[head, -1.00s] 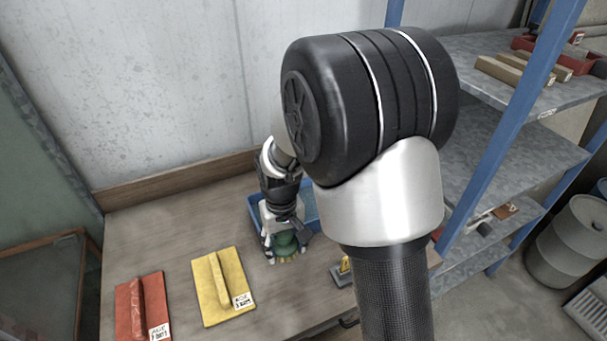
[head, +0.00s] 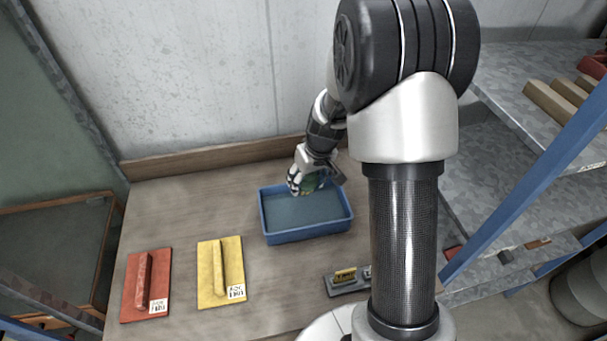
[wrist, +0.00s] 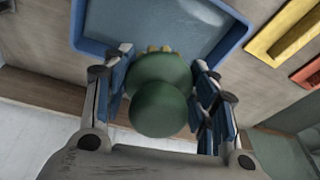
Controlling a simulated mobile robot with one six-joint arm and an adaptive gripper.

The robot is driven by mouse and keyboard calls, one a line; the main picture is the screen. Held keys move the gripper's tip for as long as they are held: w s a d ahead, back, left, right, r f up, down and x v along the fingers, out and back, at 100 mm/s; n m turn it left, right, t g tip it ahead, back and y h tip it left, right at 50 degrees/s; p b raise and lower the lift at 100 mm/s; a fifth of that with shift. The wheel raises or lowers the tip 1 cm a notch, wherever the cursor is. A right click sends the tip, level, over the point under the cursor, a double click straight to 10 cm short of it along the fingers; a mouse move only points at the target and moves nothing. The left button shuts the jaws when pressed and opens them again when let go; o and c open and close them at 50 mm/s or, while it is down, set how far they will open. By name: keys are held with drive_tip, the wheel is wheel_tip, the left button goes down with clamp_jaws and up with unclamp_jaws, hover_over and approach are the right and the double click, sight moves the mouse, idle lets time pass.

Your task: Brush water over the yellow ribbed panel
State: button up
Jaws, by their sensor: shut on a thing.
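The yellow ribbed panel (head: 220,272) lies flat on the table, with one raised rib along it and a white label at its lower right corner. It also shows at the upper right of the wrist view (wrist: 287,30). My gripper (head: 308,185) is shut on a green rounded brush (wrist: 160,95), whose yellowish bristles peek out beyond the green head. It holds the brush over the back part of the blue tray (head: 307,237), which looks filled with water. Whether the bristles touch the water cannot be told.
A red ribbed panel (head: 147,285) lies left of the yellow one. A grey tool with a yellow block (head: 346,281) lies near the right side of the table. Metal shelves with a blue post (head: 535,170) stand at the right. A wall closes the back.

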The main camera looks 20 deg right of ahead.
sight(306, 190)
drive_tip(key=b+x, duration=0.1)
drive_tip(key=x, duration=0.1)
drive_tip(key=s+b+x, duration=0.1)
drive_tip(key=x, duration=0.1)
drive_tip(key=shift+d+f+b, duration=0.15)
drive_tip(key=shift+f+b, duration=0.05)
drive_tip(key=shift+b, duration=0.2)
drive_tip(key=b+x, duration=0.2)
drive_tip(key=x, duration=0.1)
drive_tip(key=s+b+x, duration=0.1)
drive_tip(key=b+x, duration=0.4)
drive_tip(key=x, duration=0.1)
drive_tip(key=shift+s+d+f+b, duration=0.2)
drive_tip(key=shift+s+d+b, duration=0.1)
drive_tip(key=shift+s+d, duration=0.1)
idle(0.3)
drive_tip(key=shift+w+a+r+p+v, duration=0.15)
drive_tip(key=shift+w+p+v, duration=0.3)
drive_tip(key=shift+p+v, duration=1.25)
drive_tip(key=shift+w+a+r+p+v, duration=0.15)
drive_tip(key=shift+w+p+v, duration=0.3)
drive_tip(key=shift+p+v, duration=1.2)
drive_tip(key=shift+w+a+r+p+v, duration=0.15)
drive_tip(key=shift+w+p+v, duration=0.45)
drive_tip(key=shift+v, duration=2)
drive_tip(key=shift+s+f, duration=0.15)
drive_tip(key=shift+a, duration=0.1)
